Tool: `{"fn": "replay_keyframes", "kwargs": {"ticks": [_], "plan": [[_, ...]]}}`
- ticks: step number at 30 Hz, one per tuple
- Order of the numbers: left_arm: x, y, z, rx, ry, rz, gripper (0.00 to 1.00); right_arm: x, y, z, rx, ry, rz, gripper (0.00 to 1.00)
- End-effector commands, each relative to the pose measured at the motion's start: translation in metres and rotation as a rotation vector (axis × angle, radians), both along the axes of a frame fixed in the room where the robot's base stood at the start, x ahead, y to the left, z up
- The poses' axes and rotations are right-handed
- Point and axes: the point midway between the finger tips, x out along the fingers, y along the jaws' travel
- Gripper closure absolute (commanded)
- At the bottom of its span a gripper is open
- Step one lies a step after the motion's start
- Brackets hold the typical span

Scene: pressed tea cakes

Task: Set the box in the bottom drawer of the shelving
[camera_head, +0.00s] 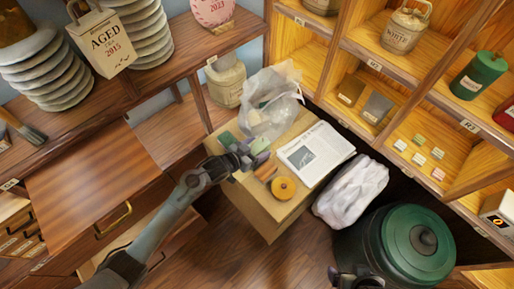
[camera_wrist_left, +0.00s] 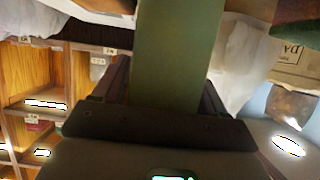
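My left gripper (camera_head: 250,154) is over the small wooden table, its fingers on either side of a green box (camera_head: 260,146). In the left wrist view the box (camera_wrist_left: 180,50) fills the gap between the fingers, and its far end is out of frame. Whether it still touches the tabletop is unclear. My right gripper (camera_head: 357,279) shows only partly at the bottom edge, and its fingers are unclear. A wooden drawer unit (camera_head: 90,180) with a brass handle (camera_head: 113,219) stands at the left. Below it a pale-edged, drawer-like part (camera_head: 115,248) sticks out, partly hidden by my left arm.
The table (camera_head: 263,206) also holds a clear plastic bag (camera_head: 270,100), a newspaper (camera_head: 315,152), an orange tape roll (camera_head: 283,187) and another green item (camera_head: 227,139). A white sack (camera_head: 352,190) and a lidded green bin (camera_head: 410,245) stand at right. Stacked tea cakes (camera_head: 48,72) fill the upper-left shelf.

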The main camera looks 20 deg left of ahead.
Motion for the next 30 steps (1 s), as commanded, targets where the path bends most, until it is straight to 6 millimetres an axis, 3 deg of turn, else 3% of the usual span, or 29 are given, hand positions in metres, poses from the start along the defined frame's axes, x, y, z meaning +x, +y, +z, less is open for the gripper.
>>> {"fn": "replay_keyframes", "kwargs": {"ticks": [13, 30], "plan": [[-0.001, 0.000, 0.005, 0.001, 0.001, 0.000, 0.17, 0.000, 0.002, 0.003, 0.007, -0.001, -0.004, 0.13], [-0.056, 0.034, 0.031, 0.001, 0.001, 0.000, 0.17, 0.000, 0.002, 0.024, 0.008, -0.001, -0.005, 0.13]]}}
